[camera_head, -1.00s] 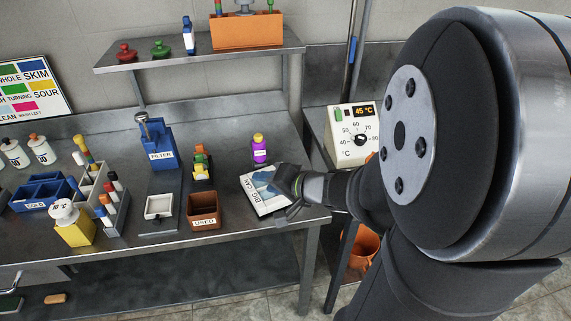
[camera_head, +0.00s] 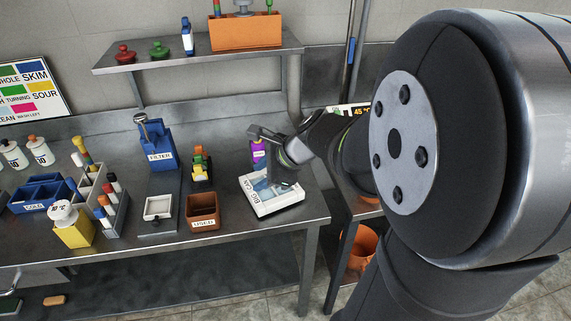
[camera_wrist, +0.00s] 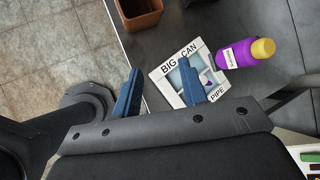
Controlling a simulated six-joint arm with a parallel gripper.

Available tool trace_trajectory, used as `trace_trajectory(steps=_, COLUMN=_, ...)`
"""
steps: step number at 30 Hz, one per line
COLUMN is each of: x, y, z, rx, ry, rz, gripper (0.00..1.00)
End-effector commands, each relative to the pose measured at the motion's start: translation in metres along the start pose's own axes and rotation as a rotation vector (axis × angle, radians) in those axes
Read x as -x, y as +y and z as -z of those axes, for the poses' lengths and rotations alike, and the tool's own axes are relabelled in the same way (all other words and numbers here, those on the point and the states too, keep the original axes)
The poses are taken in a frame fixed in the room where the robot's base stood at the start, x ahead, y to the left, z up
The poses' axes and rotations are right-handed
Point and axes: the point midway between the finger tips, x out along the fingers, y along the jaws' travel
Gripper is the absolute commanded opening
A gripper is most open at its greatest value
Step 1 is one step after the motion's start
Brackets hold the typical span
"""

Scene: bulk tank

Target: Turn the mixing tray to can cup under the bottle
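The mixing tray (camera_head: 282,206) is a square white tray with blue parts inside, lying on the steel bench near its right end. Its "BIG CAN" label lies along its left side in the head view. In the wrist view the tray (camera_wrist: 168,90) also shows a "PIPE" label. The purple bottle with a yellow cap (camera_wrist: 240,53) stands beside the tray's "CAN" end; in the head view the bottle (camera_head: 258,152) is partly hidden by my gripper (camera_head: 270,155). In the wrist view my gripper (camera_wrist: 160,66) is open, one blue finger overlapping the tray, the other outside it.
A brown "USED" box (camera_head: 203,218) stands just left of the tray. The bench's front edge is close to the tray.

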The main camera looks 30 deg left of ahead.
Motion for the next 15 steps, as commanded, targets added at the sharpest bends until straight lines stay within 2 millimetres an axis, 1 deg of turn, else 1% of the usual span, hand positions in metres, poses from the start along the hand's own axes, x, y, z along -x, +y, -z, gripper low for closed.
trace_trajectory(steps=8, x=0.009, y=-0.015, z=0.006, rx=-0.359, ry=0.135, rz=-0.02, gripper=0.39)
trace_trajectory(steps=15, x=0.022, y=-0.033, z=0.013, rx=-0.68, ry=0.263, rz=0.042, gripper=0.39)
